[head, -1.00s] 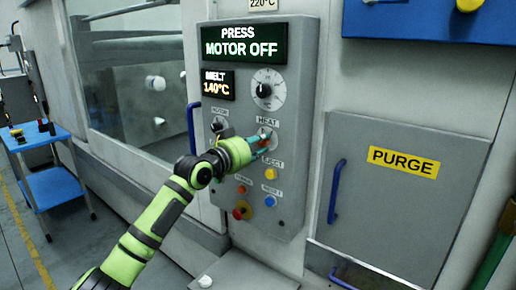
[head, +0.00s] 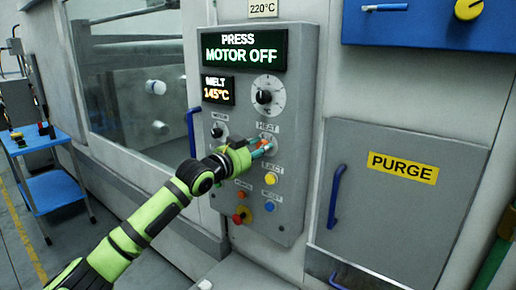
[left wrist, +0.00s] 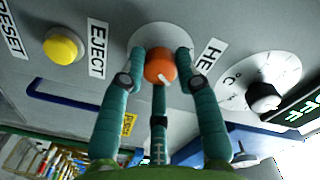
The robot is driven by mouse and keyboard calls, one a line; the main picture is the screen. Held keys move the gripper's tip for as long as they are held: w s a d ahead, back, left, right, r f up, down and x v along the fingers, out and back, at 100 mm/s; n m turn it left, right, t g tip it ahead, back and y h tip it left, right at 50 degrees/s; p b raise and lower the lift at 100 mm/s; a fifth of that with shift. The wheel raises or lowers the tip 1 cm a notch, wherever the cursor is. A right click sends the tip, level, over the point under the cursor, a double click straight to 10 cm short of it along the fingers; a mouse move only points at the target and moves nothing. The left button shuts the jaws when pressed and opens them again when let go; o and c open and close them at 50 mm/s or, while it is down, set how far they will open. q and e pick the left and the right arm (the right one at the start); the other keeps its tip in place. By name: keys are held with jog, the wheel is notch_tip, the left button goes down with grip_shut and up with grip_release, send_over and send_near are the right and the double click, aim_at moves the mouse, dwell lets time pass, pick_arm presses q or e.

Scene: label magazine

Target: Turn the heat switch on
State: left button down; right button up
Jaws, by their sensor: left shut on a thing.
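The heat switch is an orange knob (left wrist: 160,66) with a white pointer mark, on a pale round plate under the HEAT label. In the left wrist view the teal fingers of my left gripper (left wrist: 162,58) stand around it, and the gripper is shut on it. The pointer mark slants toward the lower right of that view. In the head view my left gripper (head: 263,146) reaches the panel from the lower left and its fingers cover most of the knob. The panel (head: 300,110) reads PRESS MOTOR OFF and MELT 145°C. My right gripper is not in view.
The motor switch (head: 217,131) is left of the heat switch and a temperature dial (head: 265,97) is above. The yellow eject button (head: 270,178), a blue button (head: 269,206) and a red knob (head: 238,218) sit below. A blue handle (head: 193,132) stands left of the panel.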

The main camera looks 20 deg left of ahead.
pick_arm(q)
jog(key=shift+r, duration=0.1)
dwell(0.3)
jog(key=c, duration=0.9)
grip_release()
jog(key=v, duration=1.2)
jog(key=shift+d, duration=0.1)
